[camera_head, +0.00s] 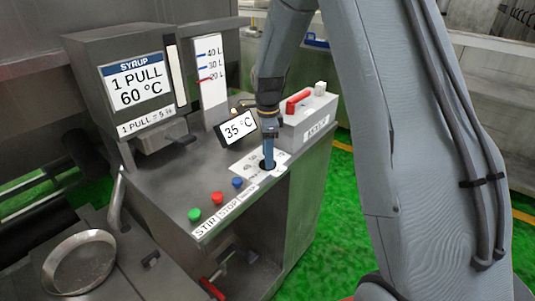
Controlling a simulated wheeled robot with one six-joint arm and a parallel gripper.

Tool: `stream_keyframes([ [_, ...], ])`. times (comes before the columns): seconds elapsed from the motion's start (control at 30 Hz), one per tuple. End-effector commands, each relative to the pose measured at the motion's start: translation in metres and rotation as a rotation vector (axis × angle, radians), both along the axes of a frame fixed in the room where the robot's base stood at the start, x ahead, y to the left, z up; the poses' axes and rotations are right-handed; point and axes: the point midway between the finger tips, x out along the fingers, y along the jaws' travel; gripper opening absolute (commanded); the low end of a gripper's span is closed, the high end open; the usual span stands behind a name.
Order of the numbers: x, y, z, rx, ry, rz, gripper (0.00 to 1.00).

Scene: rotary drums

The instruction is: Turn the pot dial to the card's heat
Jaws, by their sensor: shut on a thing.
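The pot dial (265,168) is a small dark knob on a white printed plate (243,167) on top of the steel cabinet. My gripper (268,160) points down onto the dial and is shut on it. My gripper hides most of the dial and part of its scale, so its pointer direction cannot be read. A tilted dark-framed sign (237,130) behind the plate reads 35 °C. The syrup card (137,83) on the box at the left reads 1 PULL, 60 °C.
Green, red and blue buttons (217,197) line the cabinet's front edge, labelled STIR and STOP. A box with a red handle (299,101) stands right of the dial. A level gauge (210,70) stands behind. A round pan (79,262) sits at lower left.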

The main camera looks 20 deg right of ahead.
Motion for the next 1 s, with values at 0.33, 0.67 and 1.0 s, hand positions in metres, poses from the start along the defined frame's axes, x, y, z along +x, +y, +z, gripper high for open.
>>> stream_keyframes([
  [0.33, 0.002, -0.001, 0.002, -0.001, -0.006, -0.01, 0.26],
  [0.67, 0.001, -0.001, 0.001, 0.0, -0.003, -0.01, 0.67],
  [1.0, 0.002, 0.0, 0.012, -0.001, -0.004, -0.01, 0.67],
])
